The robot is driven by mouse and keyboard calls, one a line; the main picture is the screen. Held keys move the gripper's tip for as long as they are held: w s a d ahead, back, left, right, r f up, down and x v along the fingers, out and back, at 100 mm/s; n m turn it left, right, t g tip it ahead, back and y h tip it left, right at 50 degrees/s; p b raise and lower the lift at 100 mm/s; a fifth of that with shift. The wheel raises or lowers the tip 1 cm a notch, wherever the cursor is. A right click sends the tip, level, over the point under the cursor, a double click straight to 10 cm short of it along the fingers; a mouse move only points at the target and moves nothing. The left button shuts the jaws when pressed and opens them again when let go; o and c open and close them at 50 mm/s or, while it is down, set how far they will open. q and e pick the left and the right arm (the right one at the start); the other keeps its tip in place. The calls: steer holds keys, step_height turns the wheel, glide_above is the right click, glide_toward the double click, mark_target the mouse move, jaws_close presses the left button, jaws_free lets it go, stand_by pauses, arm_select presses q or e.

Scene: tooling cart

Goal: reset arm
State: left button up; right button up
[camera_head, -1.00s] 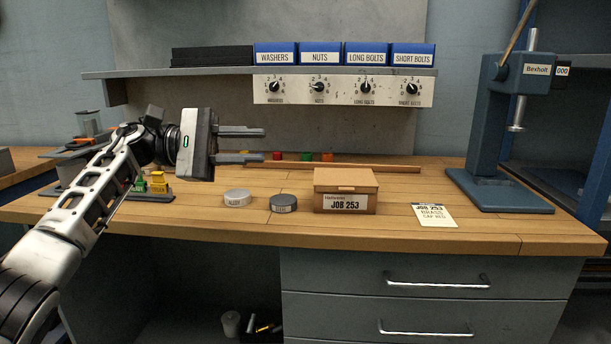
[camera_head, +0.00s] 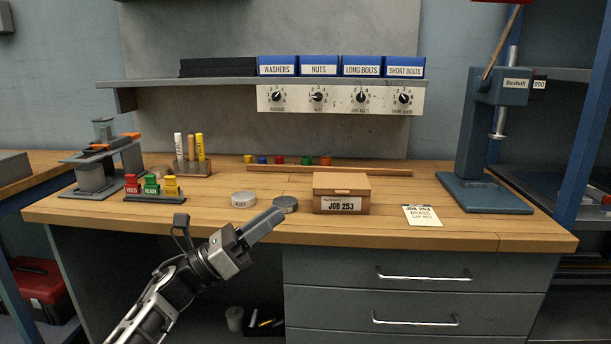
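My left gripper (camera_head: 262,225) is in front of the bench's front edge in the head view, its arm coming up from the bottom left. I see nothing held at the tips. My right gripper is not in view.
Coloured blocks (camera_head: 152,187) stand left, a press (camera_head: 484,150) right. Drawers (camera_head: 425,273) are below.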

arm_select(q)
steer(key=s+a+f+n+t+y+p, duration=0.2)
steer(key=s+f+n+t+y, duration=0.35)
steer(key=n, duration=0.85)
steer(key=s+a+f+n+t+y+p, duration=0.1)
steer(key=s+a+f+n+t+y, duration=0.2)
steer(key=f+n+y, duration=0.8)
steer(key=s+a+f+n+g+y+p, duration=0.1)
steer(key=s+f+n+g, duration=0.3)
steer(key=s+n, duration=0.5)
steer(key=s+a+f+n+g+p, duration=0.1)
steer(key=s+f+n+g, duration=0.3)
steer(key=s+n, duration=0.5)
steer(key=shift+s+n+y+p, duration=0.35)
steer(key=shift+s+n+p, duration=0.05)
steer(key=shift+s, duration=0.35)
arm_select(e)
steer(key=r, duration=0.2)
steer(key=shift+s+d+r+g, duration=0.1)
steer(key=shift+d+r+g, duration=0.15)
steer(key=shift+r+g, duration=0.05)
